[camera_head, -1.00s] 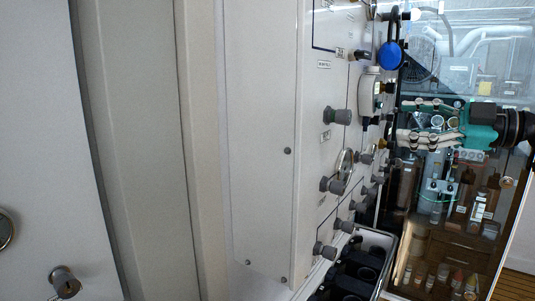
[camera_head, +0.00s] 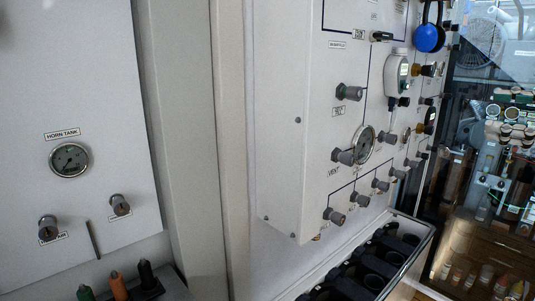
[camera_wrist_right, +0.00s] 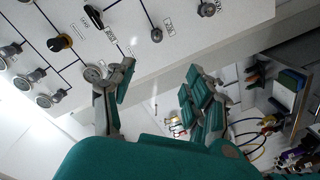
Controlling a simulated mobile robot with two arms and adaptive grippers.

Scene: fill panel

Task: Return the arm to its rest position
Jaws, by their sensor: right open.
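Part of a white panel (camera_wrist_right: 180,40) with knobs lies beyond the fingers in that view. My left gripper is not in view.
The fill panel carries a round gauge (camera_head: 363,145), several grey knobs and a blue round item (camera_head: 429,38). A black rack (camera_head: 375,262) stands below it. At left is a panel with a horn tank gauge (camera_head: 69,159). Bottles (camera_head: 487,274) stand at lower right.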

